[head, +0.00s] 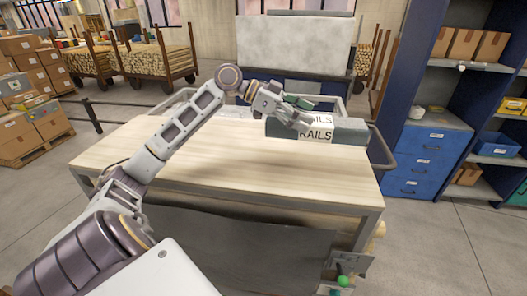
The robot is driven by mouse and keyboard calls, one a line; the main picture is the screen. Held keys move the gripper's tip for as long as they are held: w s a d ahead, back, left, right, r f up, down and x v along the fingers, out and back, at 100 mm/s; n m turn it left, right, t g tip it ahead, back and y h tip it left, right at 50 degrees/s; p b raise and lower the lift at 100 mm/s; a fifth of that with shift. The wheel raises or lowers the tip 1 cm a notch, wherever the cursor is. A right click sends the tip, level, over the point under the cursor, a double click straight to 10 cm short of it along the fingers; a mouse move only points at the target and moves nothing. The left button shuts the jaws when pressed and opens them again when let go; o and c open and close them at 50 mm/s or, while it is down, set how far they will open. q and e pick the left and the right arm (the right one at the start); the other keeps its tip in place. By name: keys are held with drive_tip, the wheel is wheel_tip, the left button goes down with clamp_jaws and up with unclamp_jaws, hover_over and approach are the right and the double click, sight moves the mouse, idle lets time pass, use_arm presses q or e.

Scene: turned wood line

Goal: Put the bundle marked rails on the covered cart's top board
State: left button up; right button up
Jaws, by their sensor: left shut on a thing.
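The bundle marked RAILS (348,131) is a long grey-green wrapped block with white labels. It lies crosswise over the far right part of the covered cart's pale wooden top board (230,168). I cannot tell whether its underside touches the board or hangs just above it. My left gripper (304,115) reaches across the board from the left and is shut on the bundle near its left end, hiding part of it. A dark cover (235,240) hangs on the cart's near side. My right gripper is out of view.
The near and left parts of the board are clear. A blue drawer cabinet (425,160) and shelves are on the right. Carts of timber (158,62) and stacked cartons (30,125) stand behind left.

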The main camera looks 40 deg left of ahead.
use_arm(q)
hover_over(298, 163)
drive_tip(key=shift+w+a+f+p, duration=0.1)
drive_tip(key=shift+f+p, duration=0.1)
drive_tip(key=shift+f, duration=1.25)
drive_tip(key=shift+a+f+p, duration=0.1)
drive_tip(key=shift+f+p, duration=0.05)
drive_tip(key=shift+f, duration=1.25)
drive_tip(key=shift+f+p, duration=0.35)
drive_tip(key=shift+f, duration=1.75)
drive_tip(key=shift+d, duration=0.1)
drive_tip(key=o, duration=1.5)
drive_tip(key=shift+f, duration=0.1)
drive_tip(key=shift+c, duration=0.2)
